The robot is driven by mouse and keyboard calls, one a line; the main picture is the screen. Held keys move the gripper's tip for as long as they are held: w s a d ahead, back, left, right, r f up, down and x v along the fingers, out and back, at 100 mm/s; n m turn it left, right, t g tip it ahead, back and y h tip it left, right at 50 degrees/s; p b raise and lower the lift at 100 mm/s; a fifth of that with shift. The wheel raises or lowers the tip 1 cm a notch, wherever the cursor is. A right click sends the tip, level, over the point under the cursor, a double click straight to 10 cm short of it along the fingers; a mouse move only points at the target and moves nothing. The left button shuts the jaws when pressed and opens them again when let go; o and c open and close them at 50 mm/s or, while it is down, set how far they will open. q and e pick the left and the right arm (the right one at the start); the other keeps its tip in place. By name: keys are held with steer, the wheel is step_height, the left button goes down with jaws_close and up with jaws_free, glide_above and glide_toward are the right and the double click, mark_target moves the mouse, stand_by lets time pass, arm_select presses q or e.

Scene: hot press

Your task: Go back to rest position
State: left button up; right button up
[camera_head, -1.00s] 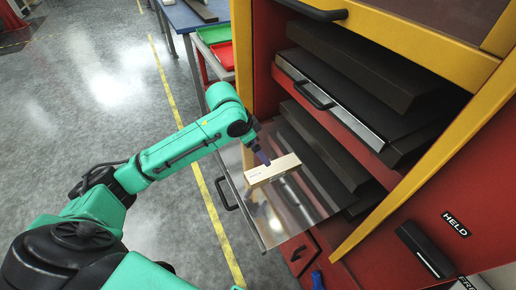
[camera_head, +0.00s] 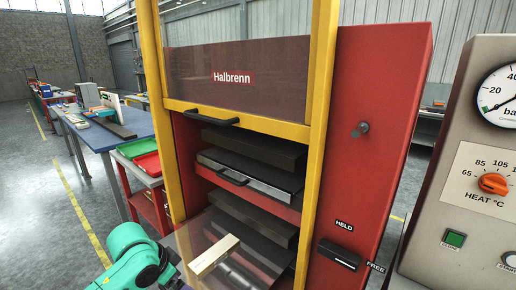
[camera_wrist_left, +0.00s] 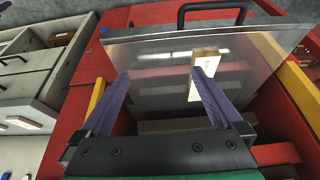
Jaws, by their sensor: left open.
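In the head view the block (camera_head: 214,256) lies on the see-through-looking plate at the bottom of the press. My teal left arm shows at the lower left; its gripper is hidden there. My right gripper is in neither view.
The red and yellow press (camera_head: 370,150) has an upper drawer (camera_head: 247,178) and a raised guard (camera_head: 237,80). A grey control panel (camera_head: 470,160) stands at the right. A blue table (camera_head: 118,128) and red and green trays (camera_head: 135,148) are at the left, beside open floor.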

arm_select(q)
steer(key=s+d+f, duration=0.3)
steer(key=d+f, duration=0.1)
steer(key=f, duration=0.1)
steer(key=s+a+f+n+y, duration=0.1)
steer(key=s+a+f+n, duration=0.25)
steer(key=s, duration=0.35)
steer(key=s+a+f+n+y, duration=0.1)
steer(key=s+a+f+n, duration=0.1)
steer(key=s+a, duration=0.35)
steer(key=s+d+f+g, duration=0.1)
steer(key=s+f, duration=0.1)
steer(key=f, duration=0.9)
steer(key=s+f, duration=0.2)
steer(key=f, duration=1)
steer(key=s+a+f+g, duration=0.1)
steer(key=s+a+f, duration=0.1)
steer(key=s+f, duration=1.2)
steer(key=s, duration=0.3)
steer(key=shift+a+g+y, duration=0.3)
steer(key=shift+a+y, duration=0.1)
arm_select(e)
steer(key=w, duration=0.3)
